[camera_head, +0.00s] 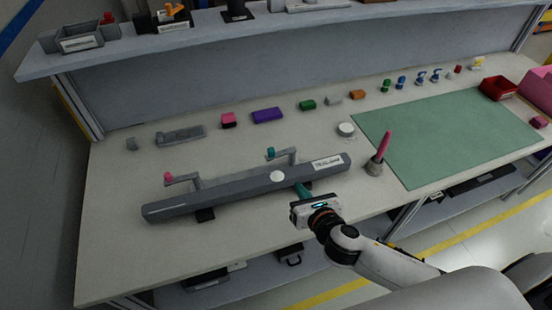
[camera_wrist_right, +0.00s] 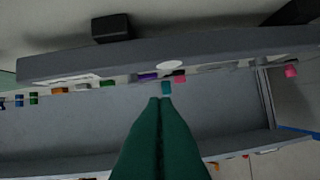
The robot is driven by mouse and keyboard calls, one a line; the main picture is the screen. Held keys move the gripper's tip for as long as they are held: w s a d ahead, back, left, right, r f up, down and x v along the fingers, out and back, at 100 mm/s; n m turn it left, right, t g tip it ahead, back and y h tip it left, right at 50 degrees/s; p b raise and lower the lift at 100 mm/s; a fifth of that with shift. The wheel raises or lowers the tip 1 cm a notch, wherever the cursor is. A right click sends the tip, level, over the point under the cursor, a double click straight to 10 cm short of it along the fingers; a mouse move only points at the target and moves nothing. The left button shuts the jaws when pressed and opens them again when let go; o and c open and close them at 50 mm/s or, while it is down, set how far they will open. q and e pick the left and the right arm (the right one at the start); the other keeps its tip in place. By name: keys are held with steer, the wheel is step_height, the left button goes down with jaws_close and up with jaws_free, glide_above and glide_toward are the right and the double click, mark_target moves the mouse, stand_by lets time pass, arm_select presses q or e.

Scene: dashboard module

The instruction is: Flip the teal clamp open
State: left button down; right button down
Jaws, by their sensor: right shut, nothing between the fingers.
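A long dark grey dashboard bar (camera_head: 235,186) lies across the table; it also shows in the wrist view (camera_wrist_right: 220,52). The teal clamp (camera_head: 271,153) is a small teal tip on a grey bent arm behind the bar. In the wrist view the teal tip (camera_wrist_right: 166,88) appears just past my fingertips; whether they touch is unclear. My right gripper (camera_head: 300,187) has green fingers, pressed together and empty, at the near side of the bar below the teal clamp. The fingers also show in the wrist view (camera_wrist_right: 160,100). My left gripper is not in view.
A pink-tipped clamp (camera_head: 168,177) sits at the bar's left part. A grey holder with a pink stick (camera_head: 376,165) stands right of the bar, beside a green mat (camera_head: 450,135). Several small coloured blocks line the back. The table's front left is clear.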

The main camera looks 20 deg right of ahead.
mark_target(272, 150)
steer(key=w+p, duration=0.1)
steer(key=w, duration=0.3)
steer(key=w+a+f+n, duration=0.1)
steer(key=w, duration=0.4)
steer(key=w+a+f+n+p, duration=0.1)
steer(key=w, duration=0.3)
steer(key=shift+w+f+p, duration=0.2)
steer(key=shift+w+p, duration=0.1)
steer(key=shift+w, duration=0.1)
steer(key=shift+y, duration=0.3)
steer(key=shift+w+a+m+h, duration=0.15)
steer(key=shift+w+m+h, duration=0.15)
steer(key=shift+w+h, duration=0.2)
steer(key=shift+r+m+h, duration=0.25)
steer(key=shift+m+h, duration=0.05)
steer(key=shift+h, duration=0.1)
